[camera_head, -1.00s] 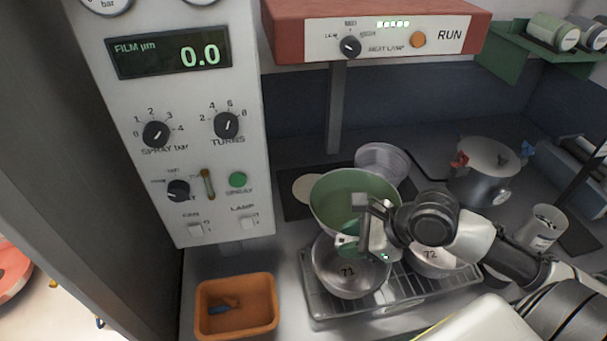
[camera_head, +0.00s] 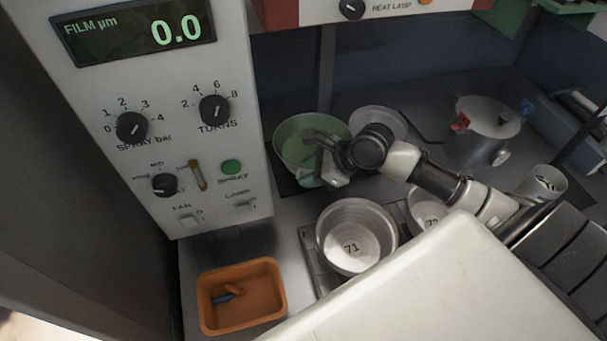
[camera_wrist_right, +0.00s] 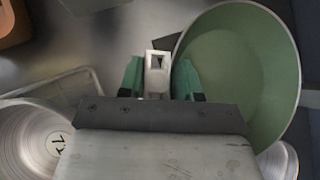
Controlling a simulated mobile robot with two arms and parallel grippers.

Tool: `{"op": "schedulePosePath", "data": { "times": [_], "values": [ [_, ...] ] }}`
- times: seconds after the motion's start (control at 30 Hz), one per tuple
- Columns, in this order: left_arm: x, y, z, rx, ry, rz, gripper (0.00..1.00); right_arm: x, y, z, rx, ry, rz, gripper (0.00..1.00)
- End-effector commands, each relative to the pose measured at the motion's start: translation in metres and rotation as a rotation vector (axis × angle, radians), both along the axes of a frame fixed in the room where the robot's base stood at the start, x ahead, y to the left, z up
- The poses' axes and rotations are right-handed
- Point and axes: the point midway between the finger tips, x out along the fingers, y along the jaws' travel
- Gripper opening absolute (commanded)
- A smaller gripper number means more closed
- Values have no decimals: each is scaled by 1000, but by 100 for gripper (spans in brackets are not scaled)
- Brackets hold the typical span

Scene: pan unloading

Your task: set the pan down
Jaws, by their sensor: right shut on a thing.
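The green pan (camera_head: 290,142) is at the back of the counter, near the control panel's right edge. It also fills the upper right of the wrist view (camera_wrist_right: 238,70). My right gripper (camera_head: 322,172) is at its near right side. In the wrist view the right gripper (camera_wrist_right: 158,80) has its green fingers on either side of a pale metal piece at the pan's rim, shut on it. A dark mat (camera_head: 290,187) shows below the pan; I cannot tell whether the pan touches it. My left gripper is not in view.
Steel pan 71 (camera_head: 336,222) and a second steel pan (camera_head: 424,207) stand on a rack in front. An orange tray (camera_head: 207,316) is front left. A clear round dish (camera_head: 385,118), a lidded pot (camera_head: 484,130) and a cup (camera_head: 540,184) stand behind and right.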

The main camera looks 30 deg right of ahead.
Motion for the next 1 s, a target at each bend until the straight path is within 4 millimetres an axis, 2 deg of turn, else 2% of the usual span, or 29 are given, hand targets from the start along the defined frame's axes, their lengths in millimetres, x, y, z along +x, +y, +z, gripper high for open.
{"op": "schedulePosePath", "data": {
  "times": [0.03, 0.1, 0.23, 0.57, 0.8, 0.83, 1.0],
  "values": [
    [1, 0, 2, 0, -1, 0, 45, 11, 0, -3, 2, -5, -2, 0],
    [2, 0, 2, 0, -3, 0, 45, 21, -1, -10, 1, -5, -2, 0],
    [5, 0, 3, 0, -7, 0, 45, 31, -2, -17, 0, -5, 1, 0],
    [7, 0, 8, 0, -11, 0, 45, 32, -3, -55, 0, -2, -1, 0],
    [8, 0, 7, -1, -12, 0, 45, 32, -2, -59, -1, -2, 1, 0],
    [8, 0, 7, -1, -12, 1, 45, 31, -2, -61, -1, 2, 0, 37],
    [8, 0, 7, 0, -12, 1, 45, 31, -2, -60, -1, 2, 0, 59]
  ]
}}
